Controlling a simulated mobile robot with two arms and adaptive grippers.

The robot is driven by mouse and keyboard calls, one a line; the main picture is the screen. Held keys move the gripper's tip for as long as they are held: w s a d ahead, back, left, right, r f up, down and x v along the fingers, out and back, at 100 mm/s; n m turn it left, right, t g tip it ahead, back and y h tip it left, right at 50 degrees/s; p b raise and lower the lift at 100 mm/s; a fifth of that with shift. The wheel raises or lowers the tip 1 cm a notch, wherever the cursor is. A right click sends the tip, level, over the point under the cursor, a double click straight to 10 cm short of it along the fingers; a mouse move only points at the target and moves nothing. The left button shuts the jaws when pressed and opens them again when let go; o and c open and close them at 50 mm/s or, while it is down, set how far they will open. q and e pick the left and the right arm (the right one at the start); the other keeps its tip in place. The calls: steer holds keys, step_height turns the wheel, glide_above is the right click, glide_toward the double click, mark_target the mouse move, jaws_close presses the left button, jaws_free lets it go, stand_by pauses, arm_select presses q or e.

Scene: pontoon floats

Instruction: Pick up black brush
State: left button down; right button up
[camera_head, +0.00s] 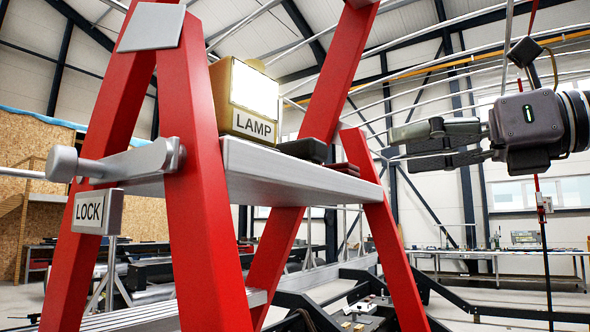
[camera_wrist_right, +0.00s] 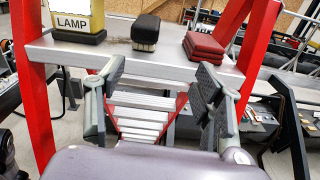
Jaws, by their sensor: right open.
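The black brush (camera_head: 304,149) lies on the grey top platform (camera_head: 290,180) of the red ladder, just right of the yellow lamp box. In the right wrist view the brush (camera_wrist_right: 146,30) is a dark block with a paler band low on its near end. It lies between the lamp box and a stack of dark red pads. My right gripper (camera_head: 391,146) is open and empty, to the right of the platform and apart from the brush. In the right wrist view its fingers (camera_wrist_right: 160,82) are spread, with the brush beyond them. My left gripper is not in view.
The yellow lamp box (camera_head: 247,98) stands on the platform, and the red pads (camera_wrist_right: 204,46) lie on the brush's other side. Red ladder legs (camera_head: 200,200) frame the platform. A LOCK label (camera_head: 90,211) and a grey lever (camera_head: 125,163) are at the left.

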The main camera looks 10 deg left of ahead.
mark_target(323, 148)
steer(key=shift+n, duration=0.4)
steer(key=p+x, duration=0.1)
steer(key=x, duration=0.3)
steer(key=s+p+x, duration=0.1)
steer(key=p+x, duration=0.1)
steer(key=x, duration=0.2)
steer(key=s+a+r+p+x, duration=0.1)
steer(key=p+x, duration=0.1)
steer(key=x, duration=0.2)
steer(key=shift+s, duration=0.15)
steer(key=shift+a+f, duration=0.1)
steer(key=shift+a+p, duration=0.1)
steer(key=shift+p, duration=0.2)
steer(key=p+x, duration=0.2)
steer(key=x, duration=0.1)
steer(key=p+x, duration=0.1)
steer(key=x, duration=0.1)
steer(key=shift+r+p, duration=0.25)
steer(key=shift+p, duration=0.1)
steer(key=shift+a+f, duration=0.15)
steer(key=shift+c, duration=1.2)
steer(key=c, duration=0.5)
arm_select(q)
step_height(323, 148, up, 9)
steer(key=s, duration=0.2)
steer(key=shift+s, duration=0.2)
arm_select(e)
steer(key=c, duration=0.5)
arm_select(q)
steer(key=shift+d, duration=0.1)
